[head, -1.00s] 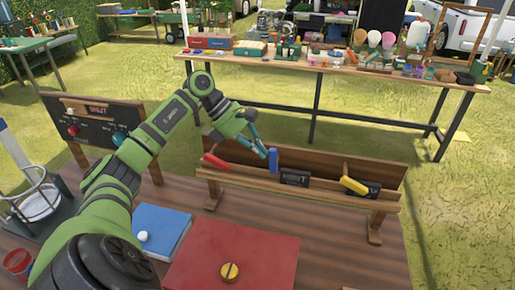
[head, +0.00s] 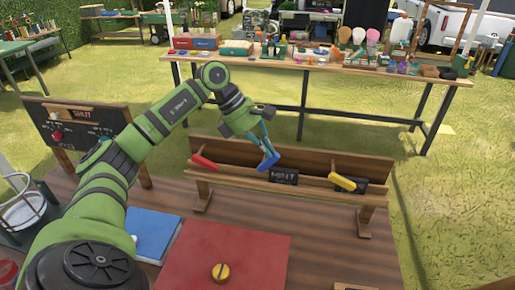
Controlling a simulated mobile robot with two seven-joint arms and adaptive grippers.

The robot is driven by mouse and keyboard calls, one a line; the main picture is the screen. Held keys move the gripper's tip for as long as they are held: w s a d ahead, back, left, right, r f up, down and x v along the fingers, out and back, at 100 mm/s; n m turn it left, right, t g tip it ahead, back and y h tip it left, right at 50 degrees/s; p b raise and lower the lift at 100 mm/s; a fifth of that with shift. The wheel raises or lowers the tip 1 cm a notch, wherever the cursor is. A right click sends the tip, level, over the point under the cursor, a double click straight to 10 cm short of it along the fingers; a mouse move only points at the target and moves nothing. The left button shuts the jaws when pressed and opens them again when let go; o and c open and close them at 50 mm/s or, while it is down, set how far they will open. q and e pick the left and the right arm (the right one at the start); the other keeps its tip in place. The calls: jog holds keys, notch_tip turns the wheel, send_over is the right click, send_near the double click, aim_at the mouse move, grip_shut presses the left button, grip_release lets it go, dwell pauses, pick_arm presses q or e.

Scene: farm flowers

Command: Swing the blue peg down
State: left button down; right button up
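The blue peg (head: 268,164) is on the long wooden rack (head: 230,178), between a red peg (head: 204,162) on its left and a yellow peg (head: 342,182) on its right. It is tilted, its lower end toward the left and its upper end toward the right. My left gripper (head: 266,146) is just above the blue peg, with its teal fingertips at or very near the peg. The fingers overlap in this view, so their opening is unclear. My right gripper is not in view.
A small dark "MINT" sign (head: 284,177) stands right of the blue peg. A red board (head: 225,255) and a blue book (head: 150,233) lie on the near table. A dark panel with knobs (head: 75,125) stands at left. A loaded table (head: 310,62) stands behind.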

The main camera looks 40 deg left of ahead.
aim_at(279, 157)
pick_arm(q)
jog(key=shift+w+d+f+b, duration=0.2)
jog(key=shift+w+d+b, duration=0.1)
jog(key=shift+d, duration=0.25)
jog(key=shift+w+d+f+b, duration=0.2)
jog(key=shift+w+d, duration=0.05)
jog(key=shift+d, duration=0.3)
jog(key=shift+w+d+f, duration=0.25)
jog(key=shift+d, duration=0.2)
jog(key=shift+w+d+f+y, duration=0.1)
jog(key=shift+w+d+y, duration=0.05)
jog(key=shift+y, duration=0.15)
jog(key=shift+r+p, duration=0.65)
jog(key=shift+r, duration=0.1)
